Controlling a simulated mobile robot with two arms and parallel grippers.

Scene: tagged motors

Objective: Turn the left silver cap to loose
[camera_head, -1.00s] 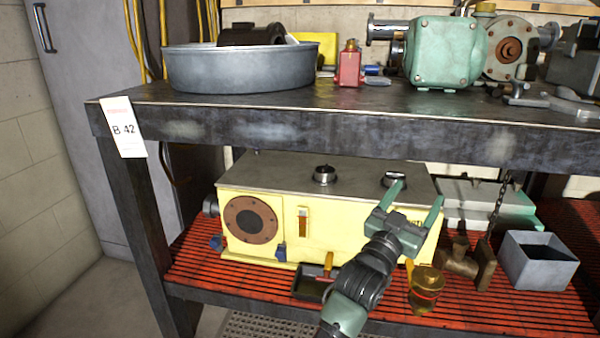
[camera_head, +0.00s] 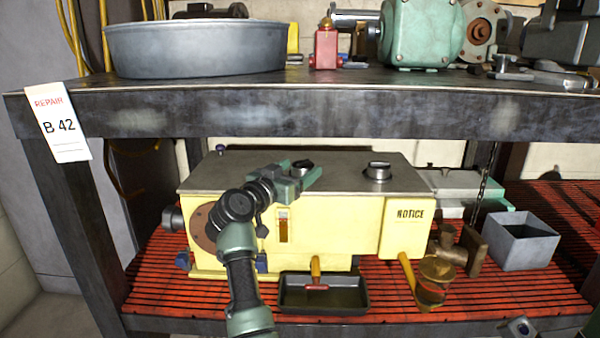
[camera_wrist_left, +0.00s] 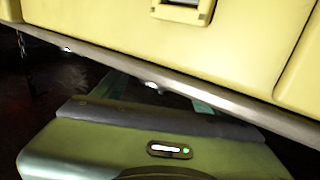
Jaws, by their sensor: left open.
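The yellow box (camera_head: 335,210) with a grey metal lid stands on the lower shelf. The left silver cap (camera_head: 302,165) is on its lid, partly hidden by my left gripper. My left gripper (camera_head: 300,174) is open at this cap, with its green fingers just above the lid. I cannot tell whether they touch the cap. The right silver cap (camera_head: 377,171) stands free on the lid. In the left wrist view, the green fingers of my gripper (camera_wrist_left: 152,92) reach toward the lid edge below the yellow front (camera_wrist_left: 240,45). The cap is not clear there.
The upper shelf edge (camera_head: 300,117) runs above the arm. A black tray (camera_head: 322,303), a brass jar (camera_head: 432,285) and a grey bin (camera_head: 522,242) stand on the red slatted lower shelf (camera_head: 200,283). A cropped grey part (camera_head: 520,328) shows at the bottom right.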

